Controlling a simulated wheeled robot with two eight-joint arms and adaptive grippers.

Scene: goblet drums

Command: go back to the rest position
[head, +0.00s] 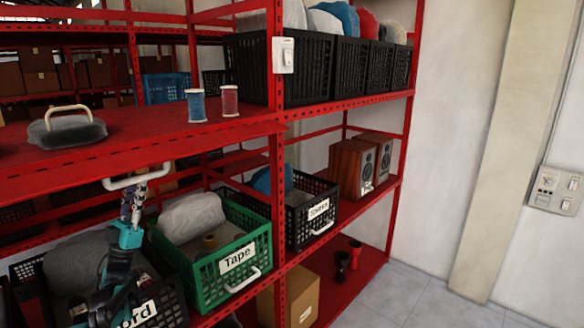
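My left gripper (126,233), teal and black, is in the lower left, in front of the shelf rack, with my arm below it. A narrow, multicoloured patterned piece (133,204) shows just above its teal part. I cannot tell whether this is held or lies in line with the gripper. I cannot tell whether the fingers are open or shut. My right gripper is out of view. Two small dark and red goblet-shaped things (347,259), perhaps the goblet drums, stand upright on the lower right shelf, away from my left gripper.
A red shelf rack (200,128) fills the left and centre. A green "Tape" crate (214,275) stands right of my gripper and a black crate (170,296) below it. A white handle (137,177) shows just above. Two wooden speakers (353,167) stand right. Bare floor (430,300) shows lower right.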

